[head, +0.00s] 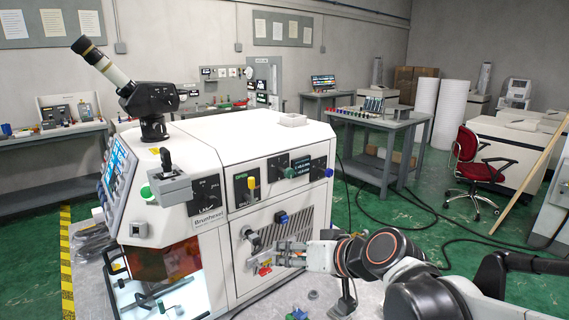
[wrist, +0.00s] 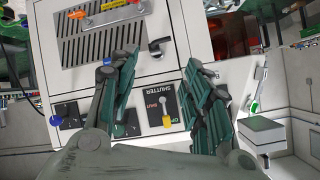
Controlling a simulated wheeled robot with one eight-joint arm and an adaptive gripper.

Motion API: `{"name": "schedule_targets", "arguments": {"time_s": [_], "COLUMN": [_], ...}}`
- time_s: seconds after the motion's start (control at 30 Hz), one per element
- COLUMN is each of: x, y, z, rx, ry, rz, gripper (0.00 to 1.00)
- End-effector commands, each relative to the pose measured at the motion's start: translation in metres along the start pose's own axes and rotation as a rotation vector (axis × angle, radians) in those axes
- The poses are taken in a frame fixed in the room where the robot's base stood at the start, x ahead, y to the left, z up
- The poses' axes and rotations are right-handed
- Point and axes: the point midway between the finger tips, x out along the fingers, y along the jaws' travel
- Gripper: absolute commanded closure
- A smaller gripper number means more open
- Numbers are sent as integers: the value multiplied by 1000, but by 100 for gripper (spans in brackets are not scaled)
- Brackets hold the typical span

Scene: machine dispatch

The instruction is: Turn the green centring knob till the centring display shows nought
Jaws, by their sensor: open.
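A green knob (head: 288,172) sits on the machine's upper front panel, beside a dark display (head: 301,166) with pale text too small to read. No centring label is legible, so I cannot tell which is the centring knob. My gripper (head: 278,257) is open and empty before the lower front of the machine. In the wrist view its fingers (wrist: 160,75) are spread, with the shutter panel (wrist: 160,98) and its yellow lever (wrist: 167,121) showing between them. A green knob (wrist: 254,107) also shows at right there.
A blue knob (head: 283,217) and a vent grille (head: 300,222) are on the machine's front. A black handle (wrist: 160,45) protrudes nearby. Cables lie on the green floor at right.

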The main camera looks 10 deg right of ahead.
Motion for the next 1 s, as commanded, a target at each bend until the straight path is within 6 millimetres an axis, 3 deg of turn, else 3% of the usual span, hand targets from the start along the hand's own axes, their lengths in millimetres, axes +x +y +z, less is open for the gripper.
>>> {"name": "schedule_targets", "arguments": {"time_s": [0.03, 0.13, 0.33, 0.5, 0.67, 1.0], "x": [3, 11, 7, -6, -6, 42], "y": [-2, -1, 31, 54, 58, 49], "z": [-24, -62, -113, -128, -133, -158], "rx": [24, 69, 223, 321, 346, 345], "ry": [45, 148, 355, 457, 481, 479], "rz": [-31, -93, -183, -227, -241, -243], "gripper": [56, 56, 56, 56, 56, 56]}}
